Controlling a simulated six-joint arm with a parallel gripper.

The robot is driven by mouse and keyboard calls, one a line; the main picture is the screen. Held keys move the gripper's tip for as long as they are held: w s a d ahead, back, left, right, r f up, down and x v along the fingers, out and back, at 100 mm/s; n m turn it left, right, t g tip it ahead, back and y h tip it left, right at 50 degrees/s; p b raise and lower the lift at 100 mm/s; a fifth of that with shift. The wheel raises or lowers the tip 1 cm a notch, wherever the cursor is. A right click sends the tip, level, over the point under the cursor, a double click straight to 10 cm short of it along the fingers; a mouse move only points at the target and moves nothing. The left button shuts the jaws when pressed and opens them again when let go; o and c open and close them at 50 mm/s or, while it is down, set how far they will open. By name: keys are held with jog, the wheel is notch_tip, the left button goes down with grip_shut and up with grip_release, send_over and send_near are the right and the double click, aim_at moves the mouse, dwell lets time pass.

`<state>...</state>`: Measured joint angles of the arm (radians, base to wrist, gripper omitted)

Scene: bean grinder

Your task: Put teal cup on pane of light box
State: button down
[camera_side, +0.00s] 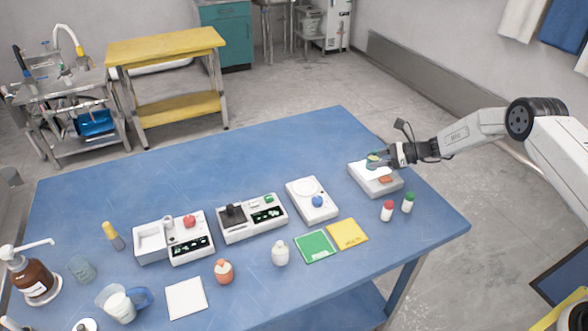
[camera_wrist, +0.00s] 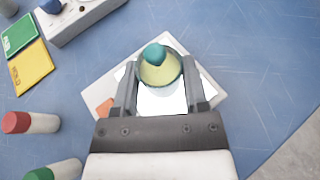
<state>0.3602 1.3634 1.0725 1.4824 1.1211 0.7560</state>
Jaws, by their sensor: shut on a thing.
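The light box (camera_side: 362,184) is a low white box near the right end of the blue table, with a bright white pane (camera_wrist: 160,101) and an orange-red part at one corner. My gripper (camera_side: 383,160) is at the light box, its two fingers closed on the sides of the teal cup (camera_side: 373,157). In the wrist view the cup (camera_wrist: 156,53) has a teal top and a yellowish lower part, and lies between the fingertips (camera_wrist: 160,82) over the pane. I cannot tell whether its base touches the pane.
A red-capped bottle (camera_side: 387,211) and a green-capped bottle (camera_side: 408,203) stand in front of the light box. A white scale-like device (camera_side: 312,204) is to its left. Green (camera_side: 314,246) and yellow (camera_side: 347,233) cards lie nearby. The table behind is clear.

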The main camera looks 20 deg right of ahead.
jog(key=shift+c, duration=0.5)
grip_release()
jog(key=shift+r, duration=0.15)
jog(key=v, duration=1.2)
jog(key=shift+a+r, duration=0.1)
